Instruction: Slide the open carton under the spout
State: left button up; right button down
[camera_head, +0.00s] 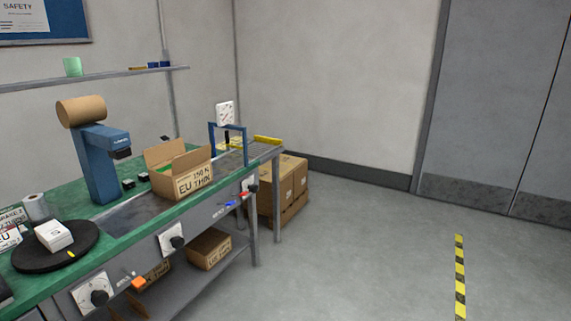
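The open carton (197,184) is brown cardboard with printed text on its front. Its flaps stand up, and something green shows at its inside edge. It sits on a grey strip of the green-topped bench (62,278). A blue machine (101,172) stands left of it, with a brown paper roll (81,111) on top. Its dark-tipped head, which looks like the spout (121,154), points right toward the carton. The carton is to the right of and below this head, not directly beneath it. Neither of my grippers is in view.
A dark round turntable (30,262) with a white box (53,235) is at the bench's left. Small black blocks (128,183) lie between machine and carton. A blue frame (213,137) stands behind. Stacked cartons (290,187) are beyond the bench end. The floor to the right is clear.

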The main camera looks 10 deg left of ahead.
aim_at(176, 188)
jog(key=i+l+u, duration=0.2)
jog(key=i, duration=0.4)
jog(key=i+u, duration=0.15)
jog(key=i, duration=0.5)
jog(key=i+l+u, duration=0.15)
jog(key=i+u, duration=0.3)
jog(key=i+l+u, duration=0.25)
jog(key=u, duration=0.25)
jog(key=i+l+u, duration=0.3)
jog(key=l+u, duration=0.15)
jog(key=i+l+u, duration=0.15)
jog(key=l+u, duration=0.35)
jog(key=i+l+u, duration=0.1)
jog(key=l+u, duration=0.35)
jog(key=l, duration=0.15)
